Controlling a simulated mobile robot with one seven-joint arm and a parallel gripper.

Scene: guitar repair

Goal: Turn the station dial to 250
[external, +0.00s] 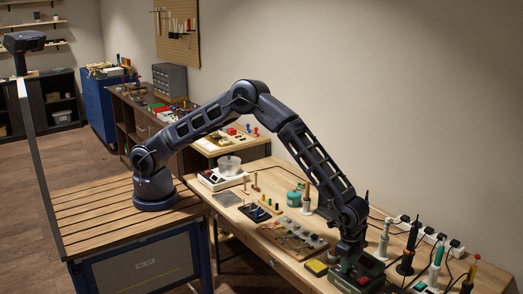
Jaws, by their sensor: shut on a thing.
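The station (343,284), a dark green box with a small red part on its front, sits near the front right of the workbench (262,235) in the external view. My gripper (347,267) points down over the station, low against its top. The fingers are shut on what appears to be the station dial. The dial and its scale are hidden by the gripper and too small to read, so the setting cannot be told.
A yellow sponge (317,267) lies just left of the station. Soldering irons in stands (407,258) and corded white plugs (429,234) crowd the right, near the wall. A board with several knobs (292,239) lies to the left.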

